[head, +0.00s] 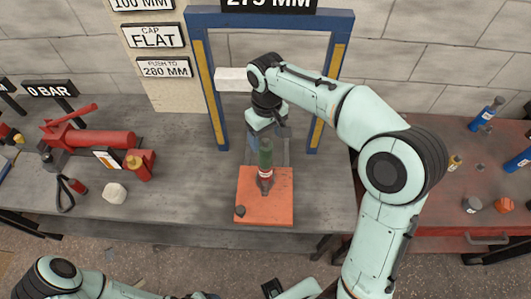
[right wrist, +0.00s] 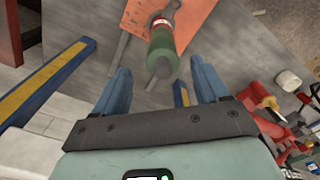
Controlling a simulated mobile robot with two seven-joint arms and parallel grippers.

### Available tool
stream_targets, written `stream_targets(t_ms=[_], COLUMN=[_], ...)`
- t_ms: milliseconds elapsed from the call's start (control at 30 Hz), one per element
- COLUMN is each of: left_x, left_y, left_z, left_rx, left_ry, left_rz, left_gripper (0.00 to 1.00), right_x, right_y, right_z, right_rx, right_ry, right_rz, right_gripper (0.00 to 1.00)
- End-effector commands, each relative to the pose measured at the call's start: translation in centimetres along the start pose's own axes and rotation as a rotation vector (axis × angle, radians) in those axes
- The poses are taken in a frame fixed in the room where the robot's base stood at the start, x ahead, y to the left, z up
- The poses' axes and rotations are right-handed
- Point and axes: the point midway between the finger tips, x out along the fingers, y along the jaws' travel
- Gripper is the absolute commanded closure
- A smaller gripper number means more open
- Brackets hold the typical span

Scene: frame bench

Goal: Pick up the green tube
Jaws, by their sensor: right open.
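The green tube (head: 265,152) has a green body, a red and white band and a grey thin end. It stands over the orange board (head: 280,208) under the blue frame, its lower end at a grey piece. My right gripper (head: 267,152) is beside and behind the tube, pointing down. In the right wrist view the tube (right wrist: 162,48) shows just beyond my two open blue fingers (right wrist: 162,80), roughly in line with the gap between them. They do not appear to grip it. My left arm is at the bottom left; its gripper is not clearly visible.
The blue frame (head: 199,70) with yellow strips rises around my right wrist. A red pump-like tool (head: 95,140) and a pale lump (head: 115,193) lie on the bench at left. A red table (head: 440,215) with blue tubes and small parts stands at right. Bare bench lies left of the board.

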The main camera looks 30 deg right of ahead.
Motion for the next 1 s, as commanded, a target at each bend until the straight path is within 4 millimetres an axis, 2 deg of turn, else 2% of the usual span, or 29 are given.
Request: stream_targets(t_ms=[167, 433, 733, 933, 967, 1000], left_x=[0.2, 0.7, 0.7, 0.7, 0.7, 0.7], left_y=[-0.1, -0.3, -0.3, -0.3, -0.3, -0.3], left_z=[0.1, 0.2, 0.2, 0.2, 0.2, 0.2], left_rx=[0.000, -0.001, -0.001, -0.001, -0.001, -0.001], left_ry=[-0.001, -0.003, -0.003, -0.003, -0.003, -0.003], left_rz=[0.000, -0.001, -0.001, -0.001, -0.001, -0.001], left_gripper=[0.34, 0.34, 0.34, 0.34, 0.34, 0.34], right_x=[1.4, 5.1, 5.6, 5.5, 5.5, 5.5], right_y=[-0.1, -0.3, -0.3, -0.3, -0.3, -0.3], right_z=[0.1, 0.2, 0.1, 0.1, 0.1, 0.1], right_rx=[0.000, -0.001, 0.000, 0.000, 0.000, -0.001], right_ry=[-0.003, -0.001, 0.001, 0.001, 0.001, 0.003], right_rz=[0.000, 0.000, 0.000, 0.000, 0.000, 0.000], right_gripper=[0.27, 0.27, 0.27, 0.92, 1.00, 1.00])
